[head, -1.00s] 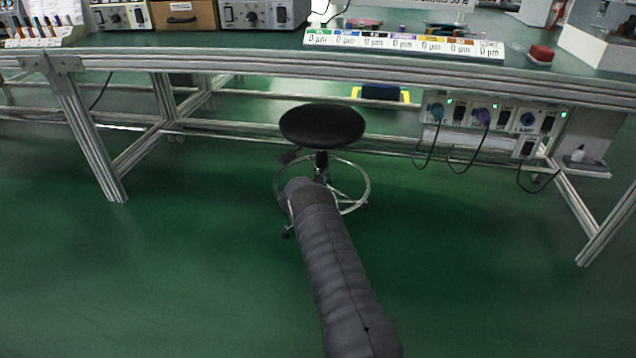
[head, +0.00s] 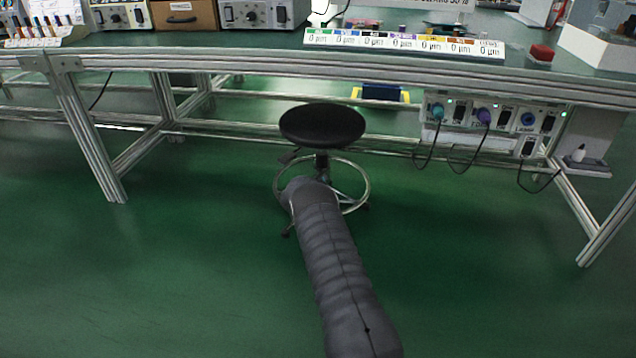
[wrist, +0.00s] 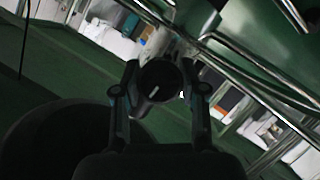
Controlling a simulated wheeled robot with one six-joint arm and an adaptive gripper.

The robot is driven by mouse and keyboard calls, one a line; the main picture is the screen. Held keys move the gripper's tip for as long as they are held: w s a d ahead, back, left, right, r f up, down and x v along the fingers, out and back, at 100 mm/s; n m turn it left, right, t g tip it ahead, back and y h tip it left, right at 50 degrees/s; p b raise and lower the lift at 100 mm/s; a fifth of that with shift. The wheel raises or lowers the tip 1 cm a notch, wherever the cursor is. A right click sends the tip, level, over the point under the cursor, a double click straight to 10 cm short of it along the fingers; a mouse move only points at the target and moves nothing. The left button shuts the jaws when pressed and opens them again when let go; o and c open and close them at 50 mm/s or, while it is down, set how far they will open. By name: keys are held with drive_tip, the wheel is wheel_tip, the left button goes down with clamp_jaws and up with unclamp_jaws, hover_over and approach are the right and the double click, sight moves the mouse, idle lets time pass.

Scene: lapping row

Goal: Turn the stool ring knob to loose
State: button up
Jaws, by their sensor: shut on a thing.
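The stool (head: 322,126) has a round black seat and a chrome foot ring (head: 364,190), and it stands on the green floor in front of the bench. In the wrist view the stool ring knob (wrist: 160,82) is a dark round knob with a pale line mark on its face. The mark is tilted from upright. My gripper (wrist: 159,90) is shut on the knob, one finger on each side. In the head view my sleeved arm reaches down to the stool and hides the knob and gripper.
The metal-framed bench (head: 400,70) stands behind and above the stool. A power panel (head: 490,117) with hanging cables is fixed under its right side. Chrome tubes (wrist: 262,72) of the stool pass close to my gripper. The floor around the stool is clear.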

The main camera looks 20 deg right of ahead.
drive_tip(key=shift+d+m+t+y+b, duration=0.1)
drive_tip(key=shift+m+t+y+b, duration=0.2)
drive_tip(key=shift+m+y+b, duration=0.65)
drive_tip(key=shift+m+t+y+b, duration=0.45)
drive_tip(key=shift+m+b, duration=0.6)
drive_tip(key=shift+m, duration=0.2)
drive_tip(key=m+t+y, duration=0.1)
drive_tip(key=m, duration=0.1)
drive_tip(key=shift+r+m+y, duration=0.15)
drive_tip(key=shift+m+y, duration=0.15)
drive_tip(key=shift+y, duration=0.1)
drive_tip(key=m+t+y, duration=0.1)
drive_tip(key=m, duration=0.1)
drive_tip(key=shift+m+t, duration=0.35)
drive_tip(key=shift+m, duration=0.05)
drive_tip(key=m+t+y, duration=0.1)
drive_tip(key=m, duration=0.1)
drive_tip(key=m+t, duration=0.1)
drive_tip(key=m, duration=0.2)
drive_tip(key=shift+m+t+y, duration=0.3)
drive_tip(key=shift+y, duration=0.1)
drive_tip(key=m+t, duration=0.1)
drive_tip(key=m, duration=0.2)
drive_tip(key=shift+m+t+h, duration=0.5)
drive_tip(key=shift+m+t, duration=0.3)
drive_tip(key=shift+m, duration=1.2)
